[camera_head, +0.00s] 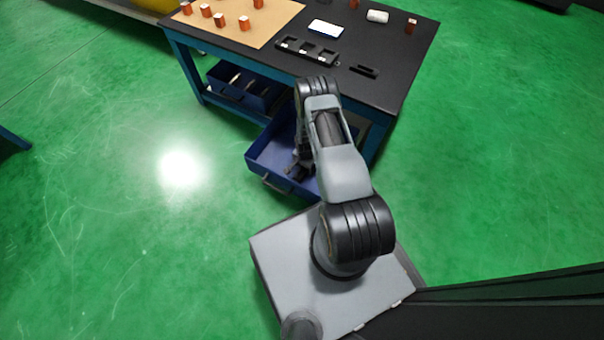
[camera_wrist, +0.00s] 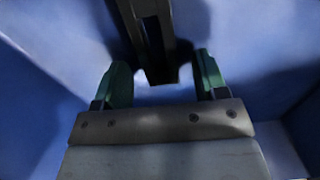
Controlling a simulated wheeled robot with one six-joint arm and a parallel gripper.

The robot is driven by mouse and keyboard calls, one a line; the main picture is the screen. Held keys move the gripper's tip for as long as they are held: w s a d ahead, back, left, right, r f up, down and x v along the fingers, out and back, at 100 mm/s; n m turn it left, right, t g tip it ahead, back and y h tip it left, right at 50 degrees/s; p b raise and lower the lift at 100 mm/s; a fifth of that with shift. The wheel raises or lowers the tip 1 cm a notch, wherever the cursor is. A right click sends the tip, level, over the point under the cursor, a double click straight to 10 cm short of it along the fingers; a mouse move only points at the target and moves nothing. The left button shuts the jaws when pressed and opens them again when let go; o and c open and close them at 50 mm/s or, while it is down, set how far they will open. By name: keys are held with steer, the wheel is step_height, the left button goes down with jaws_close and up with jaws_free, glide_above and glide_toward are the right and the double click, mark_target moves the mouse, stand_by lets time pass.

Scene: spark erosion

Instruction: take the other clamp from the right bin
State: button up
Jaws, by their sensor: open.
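The right bin (camera_head: 264,160) is a blue open bin pulled out from under the table. My gripper (camera_head: 298,168) is down inside it, largely hidden by my own arm. In the wrist view my gripper (camera_wrist: 162,64) is open, with its two greenish fingers apart. A dark, bar-shaped piece that looks like the clamp (camera_wrist: 157,45) runs from the top edge to between the fingers. I cannot tell whether either finger touches it. The blue walls of the bin surround the gripper in the wrist view. In the head view the clamp cannot be made out.
A black-topped table (camera_head: 395,50) stands above the bin. It bears a tan mat (camera_head: 225,22) with several copper blocks, a black slotted tray (camera_head: 308,50) and a small dark piece (camera_head: 365,71). Another blue bin (camera_head: 235,92) with dark parts sits to the left.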

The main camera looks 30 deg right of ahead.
steer(key=shift+f, duration=0.2)
steer(key=c, duration=1.2)
